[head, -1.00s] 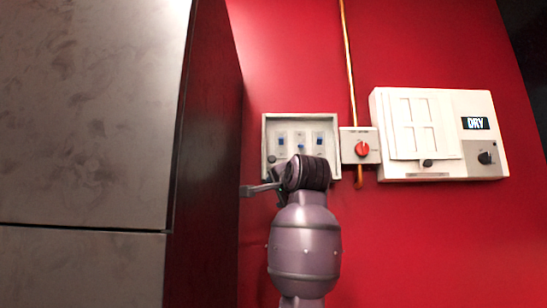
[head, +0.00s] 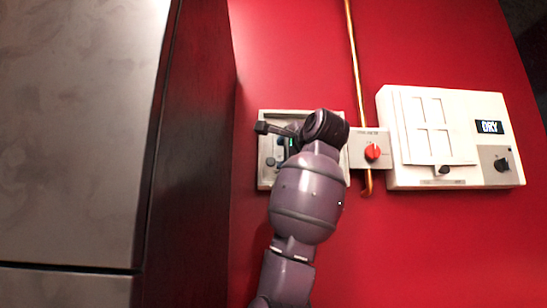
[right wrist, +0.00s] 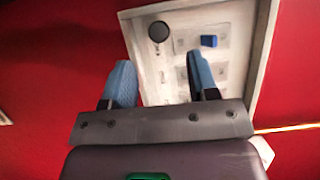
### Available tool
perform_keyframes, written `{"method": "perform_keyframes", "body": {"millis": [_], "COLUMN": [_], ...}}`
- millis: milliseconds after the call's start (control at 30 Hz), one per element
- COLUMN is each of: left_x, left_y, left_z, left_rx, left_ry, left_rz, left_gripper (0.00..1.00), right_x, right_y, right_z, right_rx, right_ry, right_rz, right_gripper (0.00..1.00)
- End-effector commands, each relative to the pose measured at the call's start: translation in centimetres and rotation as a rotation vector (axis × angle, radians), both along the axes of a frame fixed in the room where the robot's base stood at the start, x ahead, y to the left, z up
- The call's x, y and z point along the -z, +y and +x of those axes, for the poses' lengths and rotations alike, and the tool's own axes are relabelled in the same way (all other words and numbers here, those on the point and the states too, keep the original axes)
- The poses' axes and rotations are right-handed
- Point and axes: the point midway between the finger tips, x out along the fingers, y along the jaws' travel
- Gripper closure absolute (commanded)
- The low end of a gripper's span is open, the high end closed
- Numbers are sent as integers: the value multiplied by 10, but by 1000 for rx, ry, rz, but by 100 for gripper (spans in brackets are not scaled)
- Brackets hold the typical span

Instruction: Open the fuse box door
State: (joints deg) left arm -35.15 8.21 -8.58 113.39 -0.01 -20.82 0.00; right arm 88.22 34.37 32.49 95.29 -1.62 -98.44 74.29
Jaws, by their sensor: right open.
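The fuse box (head: 264,178) is a shallow grey-white box on the red wall, partly hidden behind my right arm. In the right wrist view its frame (right wrist: 262,60) surrounds a pale face with a dark round knob (right wrist: 158,31) and a blue switch (right wrist: 208,41). I cannot tell whether a clear door covers the switches. My right gripper (head: 277,134) is in front of the box. In the right wrist view the right gripper (right wrist: 160,62) is open, its blue-padded fingers apart and empty, with the knob beyond and between their tips. My left gripper is not in view.
A tall dark cabinet (head: 195,150) stands close on the left. A small box with a red rotary switch (head: 372,152) and a copper pipe (head: 353,60) sit just right of the fuse box. A white panel with a display (head: 489,127) is farther right.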

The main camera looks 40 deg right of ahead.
Motion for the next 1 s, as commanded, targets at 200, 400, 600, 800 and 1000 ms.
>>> {"method": "perform_keyframes", "body": {"millis": [200, 400, 600, 800, 1000], "left_x": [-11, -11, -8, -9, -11], "left_y": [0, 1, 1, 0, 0], "left_z": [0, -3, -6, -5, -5], "left_rx": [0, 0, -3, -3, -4], "left_ry": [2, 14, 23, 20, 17], "left_rz": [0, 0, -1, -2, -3], "left_gripper": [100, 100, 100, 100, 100], "right_x": [-1, 0, 1, 1, 1], "right_y": [-11, -17, -19, -19, -19], "right_z": [36, 55, 60, 60, 60], "right_rx": [-1, 0, 0, 0, 0], "right_ry": [4, 3, 1, 0, 0], "right_rz": [-1, -1, -1, -1, -1], "right_gripper": [46, 46, 46, 46, 75]}}
